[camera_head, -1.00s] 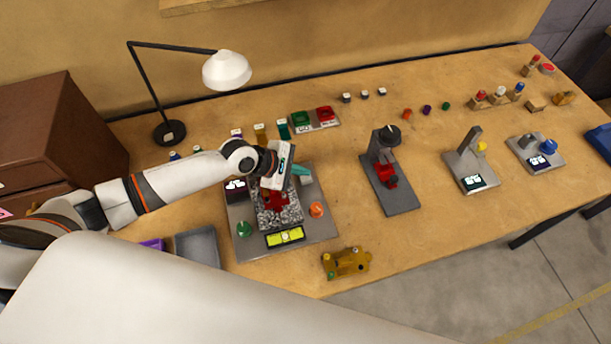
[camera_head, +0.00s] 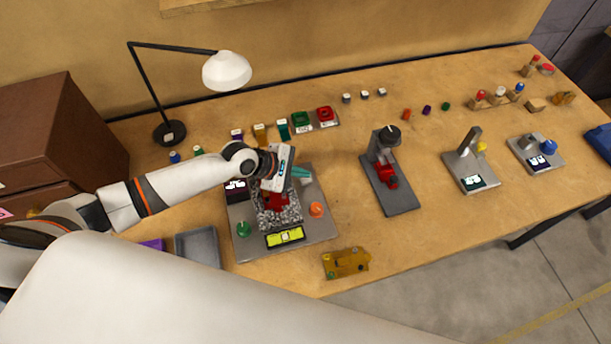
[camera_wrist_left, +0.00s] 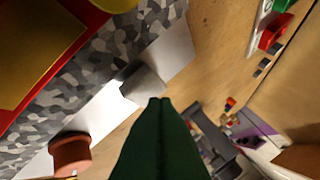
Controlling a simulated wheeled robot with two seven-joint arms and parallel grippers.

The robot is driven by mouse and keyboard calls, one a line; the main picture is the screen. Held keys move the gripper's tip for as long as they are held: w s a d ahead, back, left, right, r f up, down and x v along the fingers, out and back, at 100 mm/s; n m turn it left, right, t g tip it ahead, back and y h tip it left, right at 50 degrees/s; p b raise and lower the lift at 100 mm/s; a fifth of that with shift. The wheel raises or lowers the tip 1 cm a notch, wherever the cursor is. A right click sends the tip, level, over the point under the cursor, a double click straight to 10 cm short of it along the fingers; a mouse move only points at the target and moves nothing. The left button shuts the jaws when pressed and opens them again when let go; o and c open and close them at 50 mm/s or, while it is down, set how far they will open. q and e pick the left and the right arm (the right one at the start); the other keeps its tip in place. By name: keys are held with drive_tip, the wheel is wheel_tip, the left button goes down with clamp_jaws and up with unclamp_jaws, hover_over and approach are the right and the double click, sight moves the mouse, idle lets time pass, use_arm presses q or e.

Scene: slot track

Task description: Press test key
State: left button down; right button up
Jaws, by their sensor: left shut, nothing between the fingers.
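The track station is a grey plate (camera_head: 250,252) on the bench. It carries a speckled grey track block (camera_head: 290,212) with a red part (camera_head: 277,202), a green knob (camera_head: 243,229), an orange knob (camera_head: 316,209) and a yellow-green panel (camera_head: 285,237). My left gripper (camera_head: 304,173) is over the plate's far right part, its teal fingers shut and empty. In the left wrist view, the shut fingers (camera_wrist_left: 160,103) end beside a small pale grey block (camera_wrist_left: 142,84). I cannot tell whether they touch it. No label identifies the test key. My right gripper is out of view.
A grey tray (camera_head: 198,248) lies left of the station, and a brass-coloured piece (camera_head: 347,263) lies near the front edge. A lamp (camera_head: 227,70) stands behind. Other stations, including one with a black knob (camera_head: 390,135), stand to the right, with bare bench between.

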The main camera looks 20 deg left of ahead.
sight(300, 179)
use_arm(q)
drive_tip(key=shift+s+f, duration=0.25)
drive_tip(key=shift+f, duration=0.2)
drive_tip(key=shift+s+f, duration=0.2)
drive_tip(key=shift+f, duration=0.25)
idle(1.0)
drive_tip(key=shift+w+a+r+p, duration=0.15)
drive_tip(key=shift+w+r+p, duration=0.1)
drive_tip(key=shift+r+p, duration=0.3)
drive_tip(key=shift+w+a+r, duration=0.15)
drive_tip(key=shift+w+a, duration=0.05)
drive_tip(key=shift+w, duration=0.1)
drive_tip(key=shift+r, duration=0.15)
drive_tip(key=shift+d+r, duration=0.1)
drive_tip(key=shift+r, duration=0.15)
wheel_tip(300, 179, up, 5)
drive_tip(key=p, duration=0.6)
drive_tip(key=shift+f, duration=0.2)
